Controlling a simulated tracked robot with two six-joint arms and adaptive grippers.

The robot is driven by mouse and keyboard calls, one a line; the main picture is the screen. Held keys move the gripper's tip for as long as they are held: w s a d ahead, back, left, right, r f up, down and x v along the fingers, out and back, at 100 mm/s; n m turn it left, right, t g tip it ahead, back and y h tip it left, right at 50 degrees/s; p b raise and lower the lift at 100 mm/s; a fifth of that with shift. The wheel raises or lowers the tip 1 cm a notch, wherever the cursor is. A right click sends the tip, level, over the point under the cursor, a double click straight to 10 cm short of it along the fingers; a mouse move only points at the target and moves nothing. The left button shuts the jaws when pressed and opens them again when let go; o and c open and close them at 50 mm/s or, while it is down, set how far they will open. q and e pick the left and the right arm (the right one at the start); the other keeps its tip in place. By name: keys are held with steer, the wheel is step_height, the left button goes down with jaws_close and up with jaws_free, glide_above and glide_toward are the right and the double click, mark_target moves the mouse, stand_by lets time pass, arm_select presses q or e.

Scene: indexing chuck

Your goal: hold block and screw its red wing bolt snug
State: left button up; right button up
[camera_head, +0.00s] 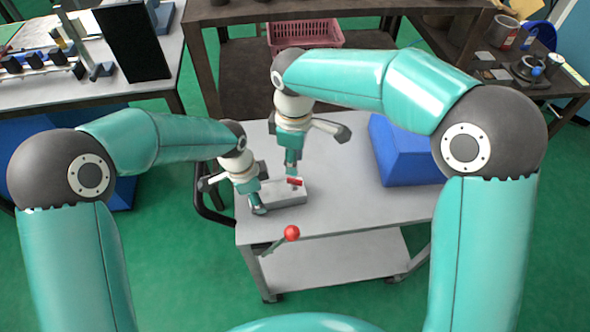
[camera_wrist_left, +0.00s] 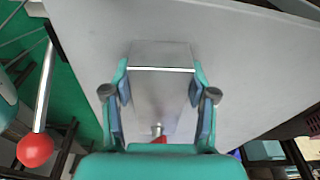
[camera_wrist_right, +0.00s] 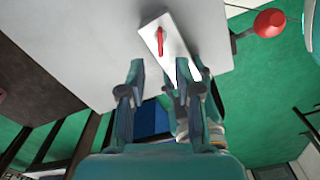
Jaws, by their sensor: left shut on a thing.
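The light grey block (camera_head: 290,196) lies on the cart top, with the red wing bolt (camera_head: 295,181) standing at its far side. My left gripper (camera_head: 257,207) is shut on the block. In the left wrist view its fingers clasp the two sides of the block (camera_wrist_left: 160,90), and the bolt's red wing (camera_wrist_left: 159,140) is partly hidden by the gripper. My right gripper (camera_head: 291,172) points down close above the bolt. In the right wrist view its fingers (camera_wrist_right: 166,72) are apart and empty, and the red wing (camera_wrist_right: 160,40) lies beyond them, not between them.
A lever with a red ball knob (camera_head: 292,233) sticks out at the cart's near edge. A blue box (camera_head: 405,150) stands on the right of the grey cart top (camera_head: 340,205). The cart top between block and blue box is clear.

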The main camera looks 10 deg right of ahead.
mark_target(294, 179)
step_height(294, 179, up, 5)
steer(key=shift+f, duration=0.1)
stand_by(0.4)
steer(key=shift+f, duration=0.1)
step_height(294, 179, down, 12)
steer(key=shift+r, duration=0.1)
stand_by(0.4)
jaws_close()
